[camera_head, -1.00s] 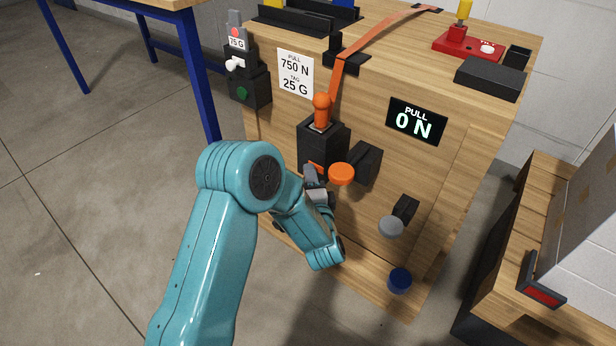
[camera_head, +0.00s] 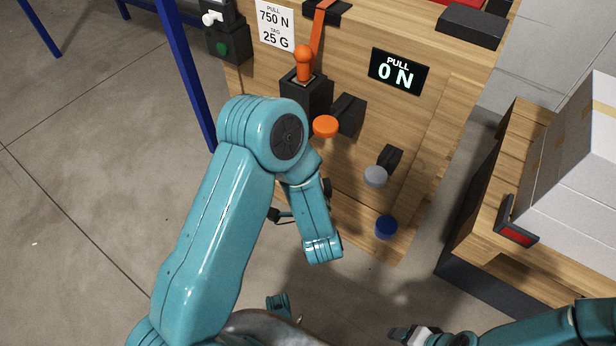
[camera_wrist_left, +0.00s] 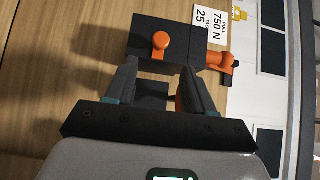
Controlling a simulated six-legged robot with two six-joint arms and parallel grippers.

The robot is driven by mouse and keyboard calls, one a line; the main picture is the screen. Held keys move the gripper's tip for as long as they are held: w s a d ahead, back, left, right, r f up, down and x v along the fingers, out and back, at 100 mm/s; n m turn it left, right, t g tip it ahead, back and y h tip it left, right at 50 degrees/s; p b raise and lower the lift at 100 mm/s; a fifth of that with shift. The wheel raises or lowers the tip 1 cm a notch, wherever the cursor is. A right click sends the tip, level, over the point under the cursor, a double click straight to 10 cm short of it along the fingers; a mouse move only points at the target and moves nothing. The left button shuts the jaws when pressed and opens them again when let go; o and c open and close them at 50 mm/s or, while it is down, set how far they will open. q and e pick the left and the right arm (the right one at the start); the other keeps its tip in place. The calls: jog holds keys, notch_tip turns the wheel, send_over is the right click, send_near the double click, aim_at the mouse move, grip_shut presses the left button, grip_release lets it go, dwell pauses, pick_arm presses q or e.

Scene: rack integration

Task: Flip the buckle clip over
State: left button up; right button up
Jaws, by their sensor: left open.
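A black buckle block (camera_head: 312,92) is on the wooden panel, with an upright orange round-topped handle (camera_head: 303,62) above it and an orange strap (camera_head: 317,28) farther up. In the left wrist view, the block (camera_wrist_left: 185,38) carries a small orange lever (camera_wrist_left: 160,42) on its face; I cannot tell which part is the clip. The left gripper (camera_wrist_left: 155,80) is open and empty, its fingers apart and short of the block. In the head view my forearm mostly hides it. My right gripper (camera_head: 408,334) is partly in view at the bottom edge, its jaws unclear.
An orange knob (camera_head: 325,126), a grey knob (camera_head: 375,176) and a blue knob (camera_head: 386,227) stick out from the panel. The display (camera_head: 398,72) reads 0 N. A white carton (camera_head: 585,170) sits on a pallet (camera_head: 485,225) at the right. A blue table leg (camera_head: 180,85) stands at the left.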

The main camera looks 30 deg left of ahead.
pick_arm(q)
jog(key=v, duration=0.6)
jog(key=shift+s+d+p, duration=0.2)
jog(key=shift+s+p, duration=0.05)
jog(key=shift+p, duration=0.2)
